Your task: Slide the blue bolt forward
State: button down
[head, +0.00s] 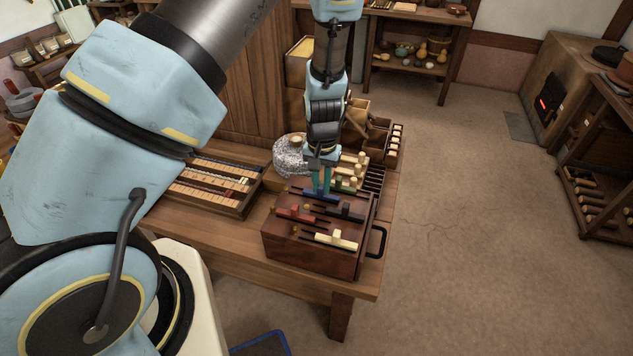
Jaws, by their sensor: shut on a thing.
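A dark red-brown wooden box (303,258) stands near the front edge of the wooden table and carries several coloured bolts on its top. The blue bolt (329,198) lies toward the back of that top, partly hidden by my gripper. My gripper (321,194) points down from above with its teal fingers shut on the blue bolt. A red bolt (296,213), a black bolt (345,212) and a cream bolt (337,240) sit in front of it.
A tray with rows of small pieces (212,185) lies left on the table (230,238). A grey speckled round object (289,155) stands behind the box. A slotted rack (374,182) is at the right. Open floor lies right.

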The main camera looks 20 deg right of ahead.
jog(key=shift+s+d, duration=0.2)
jog(key=shift+d, duration=0.05)
jog(key=c, duration=0.8)
grip_release()
notch_tip(320, 180, up, 11)
jog(key=b, duration=0.1)
jog(key=shift+b, duration=0.4)
